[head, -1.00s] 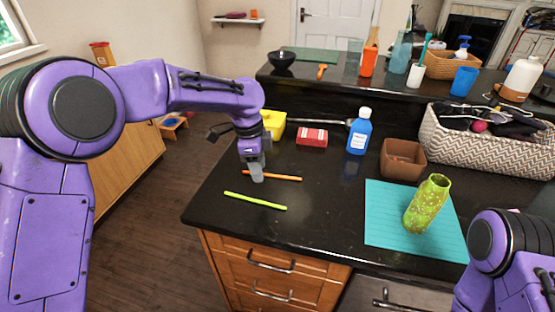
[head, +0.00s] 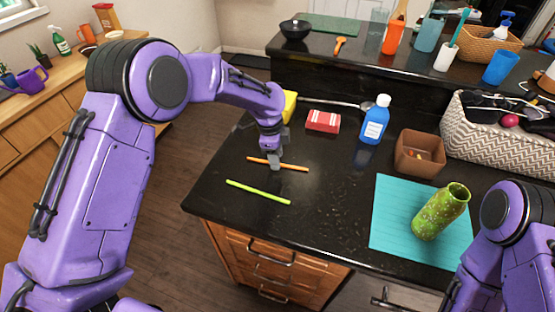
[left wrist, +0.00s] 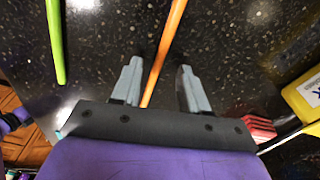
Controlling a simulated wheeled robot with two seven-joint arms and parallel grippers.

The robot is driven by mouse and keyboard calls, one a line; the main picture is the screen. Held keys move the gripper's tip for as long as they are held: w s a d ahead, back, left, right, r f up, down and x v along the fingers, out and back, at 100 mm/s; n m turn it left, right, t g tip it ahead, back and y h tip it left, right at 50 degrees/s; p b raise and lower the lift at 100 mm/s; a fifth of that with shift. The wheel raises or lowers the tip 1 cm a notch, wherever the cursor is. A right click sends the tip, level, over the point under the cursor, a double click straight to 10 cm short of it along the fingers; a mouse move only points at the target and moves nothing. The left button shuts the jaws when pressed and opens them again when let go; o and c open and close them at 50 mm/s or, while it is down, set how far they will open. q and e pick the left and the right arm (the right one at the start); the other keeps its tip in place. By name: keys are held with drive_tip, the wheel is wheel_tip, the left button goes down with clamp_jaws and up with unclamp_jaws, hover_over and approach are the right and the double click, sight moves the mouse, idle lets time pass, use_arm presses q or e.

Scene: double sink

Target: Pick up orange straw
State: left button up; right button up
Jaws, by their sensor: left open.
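The orange straw (head: 290,166) lies flat on the black counter, behind the green straw (head: 258,192). My left gripper (head: 275,161) is over the orange straw, pointing down. In the left wrist view the orange straw (left wrist: 165,50) runs lengthwise between the two open fingers of the left gripper (left wrist: 160,85), and nothing is gripped. I cannot tell how high the fingertips are above the counter. The green straw (left wrist: 56,45) lies to the left in that view. My right arm shows at the lower right, but its gripper is not visible.
A red box (head: 323,121), a blue bottle (head: 374,122) and a yellow object (head: 290,104) stand behind the straw. The counter in front is clear.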

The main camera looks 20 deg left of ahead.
use_arm(q)
drive_tip(key=shift+f, duration=0.3)
drive_tip(key=shift+s, duration=0.25)
drive_tip(key=shift+w, duration=0.1)
clamp_jaws()
drive_tip(key=shift+r+b, duration=0.45)
drive_tip(key=shift+b, duration=0.05)
drive_tip(key=s+r+b, duration=0.4)
drive_tip(key=s+r, duration=0.8)
drive_tip(key=s, duration=0.2)
